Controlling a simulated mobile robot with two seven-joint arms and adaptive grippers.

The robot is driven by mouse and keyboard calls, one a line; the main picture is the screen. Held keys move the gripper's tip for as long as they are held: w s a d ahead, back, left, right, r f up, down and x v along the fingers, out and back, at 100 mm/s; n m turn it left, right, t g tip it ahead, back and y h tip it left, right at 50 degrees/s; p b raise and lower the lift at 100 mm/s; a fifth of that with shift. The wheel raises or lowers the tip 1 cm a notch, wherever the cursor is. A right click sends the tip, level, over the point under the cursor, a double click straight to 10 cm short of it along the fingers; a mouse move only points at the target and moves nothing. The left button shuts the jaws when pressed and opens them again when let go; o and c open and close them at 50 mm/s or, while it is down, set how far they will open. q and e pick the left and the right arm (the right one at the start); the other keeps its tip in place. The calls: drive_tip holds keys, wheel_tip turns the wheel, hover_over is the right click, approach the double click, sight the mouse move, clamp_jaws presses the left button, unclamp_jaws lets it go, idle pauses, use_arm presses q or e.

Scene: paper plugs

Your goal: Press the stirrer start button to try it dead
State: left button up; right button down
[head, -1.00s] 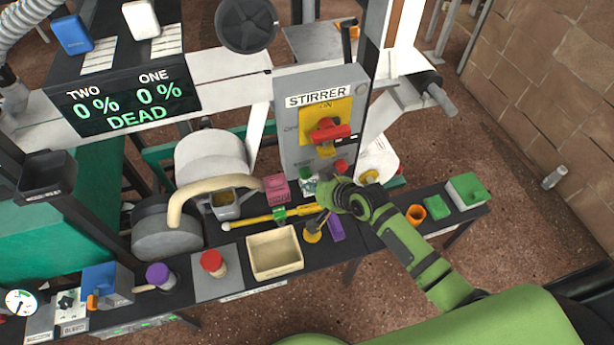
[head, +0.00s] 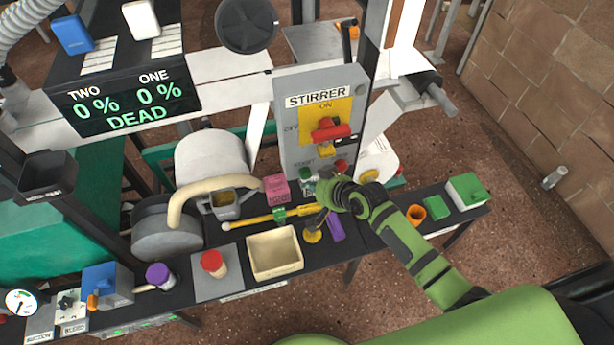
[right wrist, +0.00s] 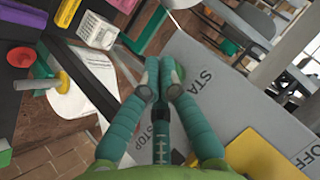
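The grey stirrer box (head: 290,120) stands at the back of the bench with a "STIRRER" label. A red switch handle (head: 330,131) sits on its yellow plate. The green start button (head: 306,173) is low on the box's face, with a red button (head: 341,166) to its right. My right gripper (head: 320,186) is just in front of the green button, to its lower right. In the right wrist view its fingertips (right wrist: 160,67) are together and empty. The green button (right wrist: 179,72) shows partly behind them, beside the word START; I cannot tell if they touch. My left gripper is not in view.
The display (head: 125,95) reads TWO 0 %, ONE 0 %, DEAD. A pink block (head: 276,188), a yellow bar (head: 262,219), a cream tray (head: 275,253) and a purple piece (head: 335,228) lie near the gripper. An orange cup (head: 416,214) stands to the right.

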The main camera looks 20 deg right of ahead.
drive_tip(key=shift+w, duration=0.25)
drive_tip(key=shift+w, duration=0.55)
idle(0.5)
drive_tip(key=shift+s+r, duration=0.1)
drive_tip(key=shift+s+p, duration=0.65)
drive_tip(key=shift+s, duration=0.25)
